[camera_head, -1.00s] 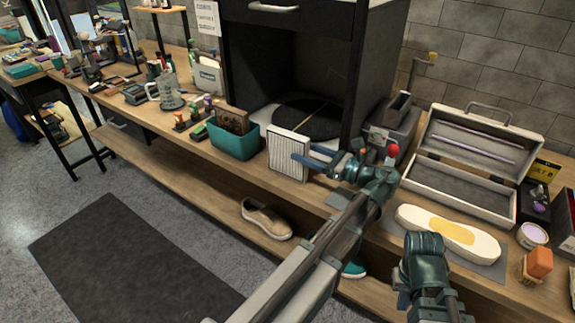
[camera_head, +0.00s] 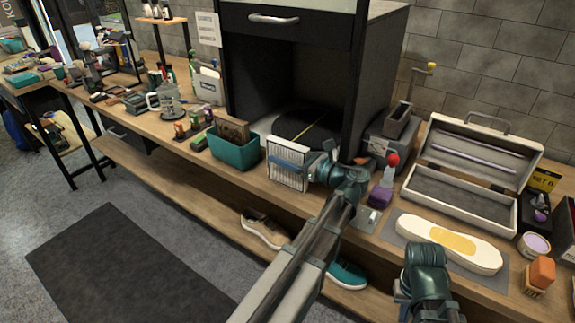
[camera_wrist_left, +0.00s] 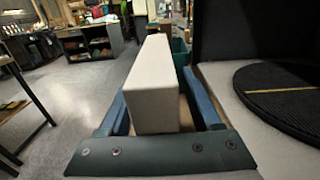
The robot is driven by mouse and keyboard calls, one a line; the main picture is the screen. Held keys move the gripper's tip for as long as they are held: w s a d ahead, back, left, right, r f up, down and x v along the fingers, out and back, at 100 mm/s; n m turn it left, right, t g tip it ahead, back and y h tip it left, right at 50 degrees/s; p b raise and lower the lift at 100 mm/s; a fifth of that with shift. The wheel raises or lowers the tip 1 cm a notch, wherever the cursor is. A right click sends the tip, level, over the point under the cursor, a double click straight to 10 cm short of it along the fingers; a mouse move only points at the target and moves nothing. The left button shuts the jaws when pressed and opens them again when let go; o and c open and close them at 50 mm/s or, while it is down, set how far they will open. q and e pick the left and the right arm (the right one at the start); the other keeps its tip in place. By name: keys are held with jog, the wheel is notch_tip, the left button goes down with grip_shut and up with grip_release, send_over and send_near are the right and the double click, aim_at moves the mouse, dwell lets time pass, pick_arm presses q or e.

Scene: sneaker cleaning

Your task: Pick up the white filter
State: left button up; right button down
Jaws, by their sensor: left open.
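The white filter (camera_head: 287,180), a pleated panel in a pale frame, stands upright on the wooden bench in front of the black cabinet. My left gripper (camera_head: 288,164) is at the filter, with a blue finger across its pleated face. In the left wrist view the filter (camera_wrist_left: 155,98) shows as a plain white block between the two blue fingers (camera_wrist_left: 158,115). The fingers are open around it, with narrow gaps at the sides. My right arm shows at the lower right of the head view, but its fingers do not show.
A teal bin (camera_head: 235,153) stands close to the left of the filter. The black cabinet with a round dark mat (camera_head: 308,122) is behind. A white insole-like pad (camera_head: 450,243) and an open case (camera_head: 470,195) lie to the right. Shoes sit on the shelf below.

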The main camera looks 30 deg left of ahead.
pick_arm(q)
grip_shut()
jog(key=shift+r, duration=0.15)
pick_arm(e)
jog(key=shift+r, duration=0.15)
